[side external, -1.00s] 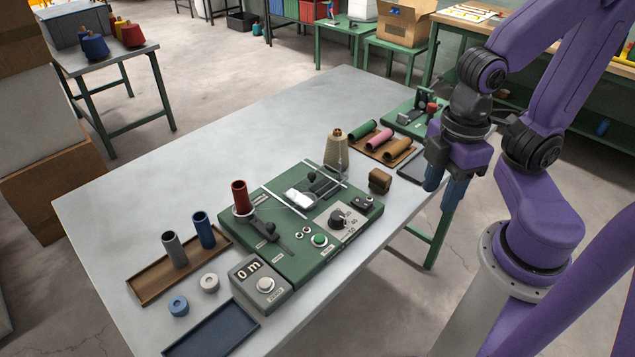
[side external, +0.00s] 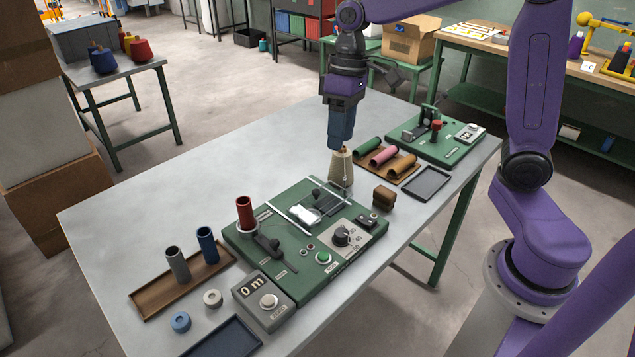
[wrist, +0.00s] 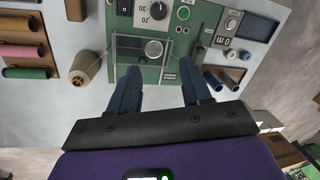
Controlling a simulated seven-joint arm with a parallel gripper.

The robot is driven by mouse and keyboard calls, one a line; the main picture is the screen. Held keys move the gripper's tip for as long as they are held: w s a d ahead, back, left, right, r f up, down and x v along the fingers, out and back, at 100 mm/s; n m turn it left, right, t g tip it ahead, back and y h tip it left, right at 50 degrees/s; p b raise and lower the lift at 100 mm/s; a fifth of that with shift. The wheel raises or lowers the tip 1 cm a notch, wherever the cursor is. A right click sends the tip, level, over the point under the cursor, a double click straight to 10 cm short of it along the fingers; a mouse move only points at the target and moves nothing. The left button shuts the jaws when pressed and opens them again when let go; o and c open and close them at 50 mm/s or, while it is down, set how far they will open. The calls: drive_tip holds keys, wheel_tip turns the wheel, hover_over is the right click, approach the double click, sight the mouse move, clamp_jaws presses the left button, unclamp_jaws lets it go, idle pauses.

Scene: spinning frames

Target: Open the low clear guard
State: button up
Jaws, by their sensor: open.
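The low clear guard (side external: 318,198) lies over the green winding machine (side external: 285,270), a see-through panel with pale edges. It looks lowered, with a white part and a dark part under it. In the wrist view the clear guard (wrist: 143,46) shows just beyond my fingertips, with a pale round part beside it. My gripper (side external: 341,143) hangs pointing down above the table, behind the machine and apart from the guard. The wrist view shows its two blue fingers (wrist: 160,68) spread with nothing between them.
A beige thread cone (side external: 342,172) stands close to my fingers in the side view. A red spool (side external: 245,212) stands upright on the machine. A brown block (side external: 384,196) and a tray of coloured rolls (side external: 385,158) lie to the right. The table's back left is clear.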

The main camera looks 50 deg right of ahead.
sight(317, 189)
drive_tip(key=w+d+m+y, duration=0.1)
drive_tip(key=w+d+m, duration=0.1)
drive_tip(key=w+d, duration=0.4)
drive_tip(key=x, duration=0.5)
drive_tip(key=w+a+x, duration=0.1)
drive_tip(key=x, duration=1.1)
drive_tip(key=shift+w+a, duration=0.2)
drive_tip(key=shift+a, duration=0.05)
drive_tip(key=shift+w+r, duration=0.1)
clamp_jaws()
